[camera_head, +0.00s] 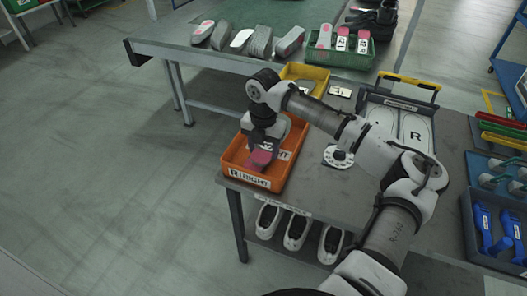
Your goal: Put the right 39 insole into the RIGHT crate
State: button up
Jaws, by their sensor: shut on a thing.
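The orange RIGHT crate (227,162) stands at the left end of the near table, with an "R RIGHT" label on its front wall. My gripper (264,148) points down over the crate, inside its outline in the picture. It is shut on a pink insole (261,158), whose near part shows below the fingers. I cannot read a size or side on this insole. I cannot tell whether it touches the crate floor. My wrist and fingers hide part of the crate's inside, where a white label shows on the right.
A yellow crate (318,73) stands behind the orange one. A green crate (345,56) with labelled insoles and several grey shoe forms are on the far table. White shoes (296,232) sit below the table.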

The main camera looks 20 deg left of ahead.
jog(key=shift+f, duration=1.15)
jog(key=shift+f, duration=0.3)
jog(key=shift+f, duration=0.25)
jog(key=o, duration=1)
jog(key=shift+c, duration=0.2)
notch_tip(320, 180, up, 13)
jog(key=b, duration=0.2)
